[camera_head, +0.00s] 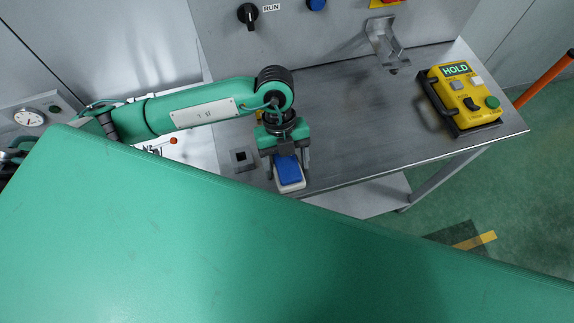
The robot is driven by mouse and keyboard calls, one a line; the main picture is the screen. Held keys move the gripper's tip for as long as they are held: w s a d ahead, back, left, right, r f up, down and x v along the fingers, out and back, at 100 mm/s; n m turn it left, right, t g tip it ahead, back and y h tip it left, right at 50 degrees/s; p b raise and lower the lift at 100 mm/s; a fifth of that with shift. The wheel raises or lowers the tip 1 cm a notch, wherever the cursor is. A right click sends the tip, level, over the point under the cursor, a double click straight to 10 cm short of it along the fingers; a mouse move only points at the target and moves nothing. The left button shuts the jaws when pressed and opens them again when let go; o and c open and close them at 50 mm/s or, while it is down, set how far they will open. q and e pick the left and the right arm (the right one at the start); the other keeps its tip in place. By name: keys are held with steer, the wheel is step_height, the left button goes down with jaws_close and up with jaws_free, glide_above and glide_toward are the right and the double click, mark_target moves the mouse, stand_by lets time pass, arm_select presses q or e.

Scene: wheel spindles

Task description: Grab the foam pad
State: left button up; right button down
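A small block with a blue top and white sides, which looks like the foam pad (289,173), is at the front edge of the grey metal table. My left gripper (288,168) is over it, pointing down, with one dark finger on each side of the pad. The fingers are very close to its sides; whether they press on it cannot be told from this view. The pad's rear part is hidden under the gripper body. My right gripper is not in view.
The metal table (345,125) is bare right of the gripper. A square socket plate (242,158) lies left of it. A yellow HOLD control box (462,94) sits at the table's right end. A metal bracket (384,42) and a panel with a RUN knob (248,14) are behind.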

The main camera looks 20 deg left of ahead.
arm_select(q)
steer(key=c, duration=0.7)
steer(key=shift+r, duration=0.15)
